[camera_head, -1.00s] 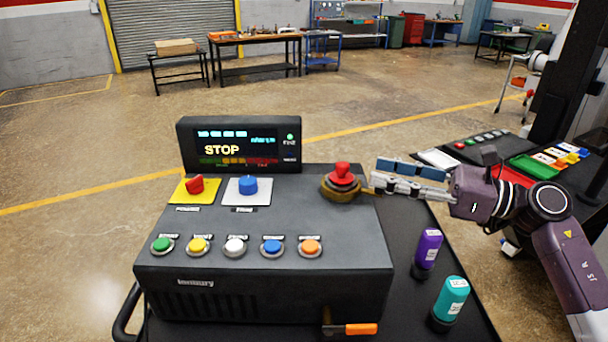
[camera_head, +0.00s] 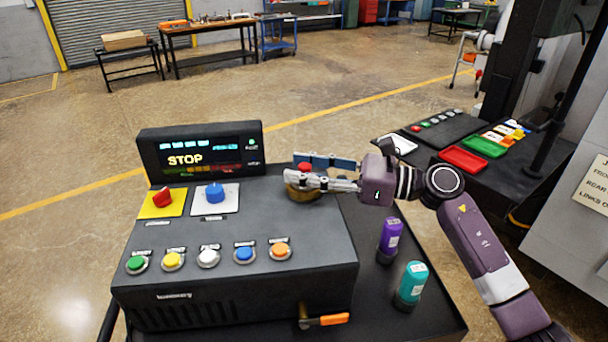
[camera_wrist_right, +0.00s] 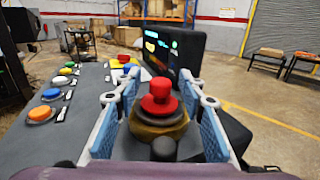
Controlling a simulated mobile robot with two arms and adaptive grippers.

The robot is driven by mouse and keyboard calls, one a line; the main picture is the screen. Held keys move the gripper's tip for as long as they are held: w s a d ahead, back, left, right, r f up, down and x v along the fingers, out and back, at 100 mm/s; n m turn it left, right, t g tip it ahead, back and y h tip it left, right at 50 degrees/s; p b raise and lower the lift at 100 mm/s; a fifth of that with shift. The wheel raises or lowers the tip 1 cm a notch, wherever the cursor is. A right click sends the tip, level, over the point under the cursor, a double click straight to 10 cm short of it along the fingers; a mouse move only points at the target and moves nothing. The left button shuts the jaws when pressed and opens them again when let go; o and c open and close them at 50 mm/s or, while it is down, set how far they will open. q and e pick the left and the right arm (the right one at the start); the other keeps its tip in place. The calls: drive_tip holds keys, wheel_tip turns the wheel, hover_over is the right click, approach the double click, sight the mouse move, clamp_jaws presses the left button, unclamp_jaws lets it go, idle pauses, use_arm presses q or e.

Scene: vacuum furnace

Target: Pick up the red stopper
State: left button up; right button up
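The red stopper (camera_head: 304,167) sits on a round brass-coloured base (camera_head: 301,194) at the back right of the dark control box (camera_head: 240,278). In the right wrist view the red stopper (camera_wrist_right: 160,98) stands upright in the middle, its round base below it. My right gripper (camera_head: 296,172) reaches in from the right with one finger on each side of the stopper. In the wrist view its blue-padded fingers are apart, with gaps visible on both sides of the stopper. The nearer finger partly hides the stopper and base in the head view. My left gripper is not in view.
A display reading STOP (camera_head: 200,155) stands behind the box. A red switch (camera_head: 162,197), a blue knob (camera_head: 215,192) and several coloured buttons sit on the box. A purple bottle (camera_head: 389,238) and a teal bottle (camera_head: 412,283) stand to its right.

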drive_tip(key=shift+c, duration=0.3)
clamp_jaws()
drive_tip(key=shift+d, duration=0.1)
